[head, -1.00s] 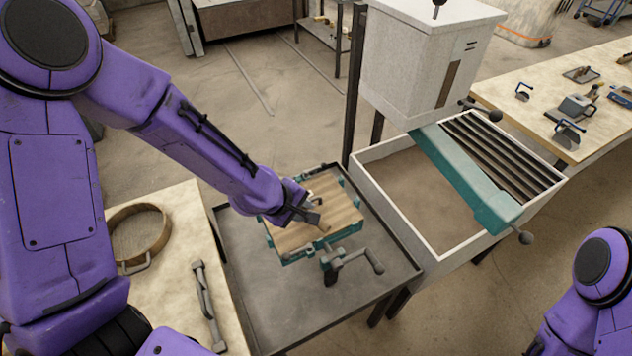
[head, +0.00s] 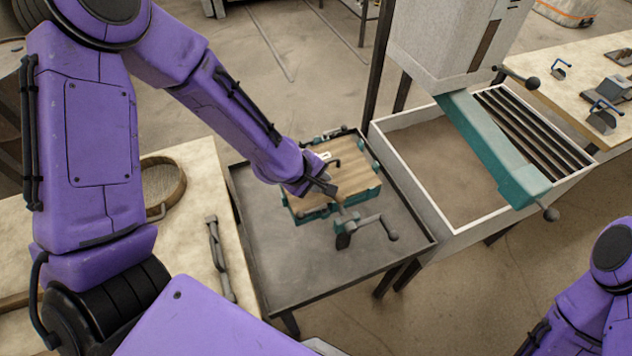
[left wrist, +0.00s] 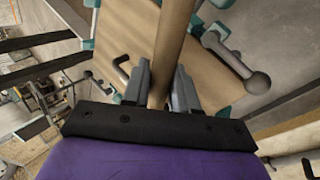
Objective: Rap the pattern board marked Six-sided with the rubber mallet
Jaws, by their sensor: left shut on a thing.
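The pattern board (head: 362,172) is a light wooden plate clamped in a teal frame on a dark tray-topped table. No marking on it is readable. My left gripper (head: 331,189) is over the board's near part. In the left wrist view my gripper (left wrist: 162,88) is shut on a round wooden handle (left wrist: 175,35), which fits the rubber mallet; the mallet's head is not in sight there. The board (left wrist: 125,35) lies behind the handle, with a dark bent handle on it. Whether the mallet touches the board cannot be told. My right gripper is out of view.
A crank (head: 385,228) sticks out at the frame's near side. A sand-filled bin (head: 440,170) with a teal bar and slats stands to the right. A bench (head: 195,175) at the left holds a round sieve (head: 163,187) and a metal tool (head: 219,258).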

